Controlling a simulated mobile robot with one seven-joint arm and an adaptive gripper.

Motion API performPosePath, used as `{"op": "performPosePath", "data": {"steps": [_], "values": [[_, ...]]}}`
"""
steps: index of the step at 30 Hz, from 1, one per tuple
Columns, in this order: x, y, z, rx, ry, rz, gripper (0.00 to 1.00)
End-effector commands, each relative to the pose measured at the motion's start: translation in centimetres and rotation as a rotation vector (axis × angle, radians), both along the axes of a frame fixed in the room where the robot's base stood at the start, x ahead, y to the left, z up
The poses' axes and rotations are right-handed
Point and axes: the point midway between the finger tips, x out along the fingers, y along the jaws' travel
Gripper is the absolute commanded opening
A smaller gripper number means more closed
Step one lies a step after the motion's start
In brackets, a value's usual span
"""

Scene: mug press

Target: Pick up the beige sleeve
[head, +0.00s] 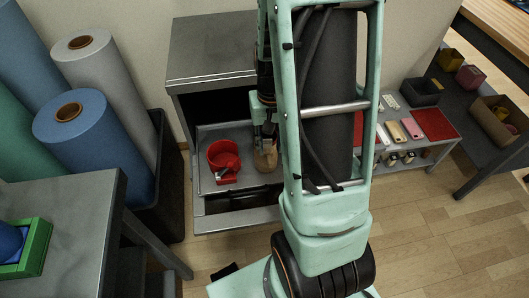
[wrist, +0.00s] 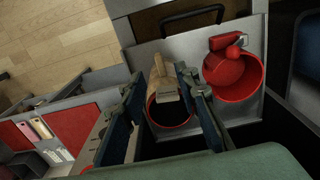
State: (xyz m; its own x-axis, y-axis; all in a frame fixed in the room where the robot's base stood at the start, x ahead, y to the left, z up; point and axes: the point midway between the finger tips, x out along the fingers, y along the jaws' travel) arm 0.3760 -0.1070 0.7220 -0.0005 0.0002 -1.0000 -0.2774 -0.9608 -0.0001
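The beige sleeve (head: 265,160) stands in the pulled-out grey drawer (head: 240,182), right of a red mug (head: 223,155). In the wrist view the beige piece (wrist: 166,88) shows at a red-rimmed dark opening (wrist: 170,112). My gripper (head: 265,138) points down right over the sleeve. In the wrist view my gripper (wrist: 160,100) has its two fingers apart, on either side of the beige piece. I cannot tell whether either finger touches it. The red mug (wrist: 233,78) stands beside it in the wrist view. My arm hides part of the drawer's right side.
The grey cabinet (head: 212,48) rises behind the drawer. A low shelf (head: 433,152) at right carries red mats, pale slabs and small items. Large fabric rolls (head: 90,130) stand at left. A grey table (head: 60,215) is at front left. Floor at front right is clear.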

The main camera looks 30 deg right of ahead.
Motion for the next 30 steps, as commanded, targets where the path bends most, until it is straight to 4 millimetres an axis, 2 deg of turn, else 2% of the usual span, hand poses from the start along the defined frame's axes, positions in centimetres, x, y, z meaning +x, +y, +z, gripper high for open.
{"op": "performPosePath", "data": {"steps": [1,3,11,20,27,30], "values": [[-0.1,0.0,-1.2,0.001,0.004,-0.001,0.29],[0.0,0.0,-2.1,0.001,0.002,0.0,0.29],[0.0,0.0,-3.8,0.0,0.001,0.001,0.29],[0.2,-0.2,-8.0,0.001,0.003,0.001,0.29],[0.3,-0.2,-8.2,0.0,-0.001,0.001,0.29],[0.3,-0.2,-8.2,0.0,-0.001,0.001,0.2]]}}
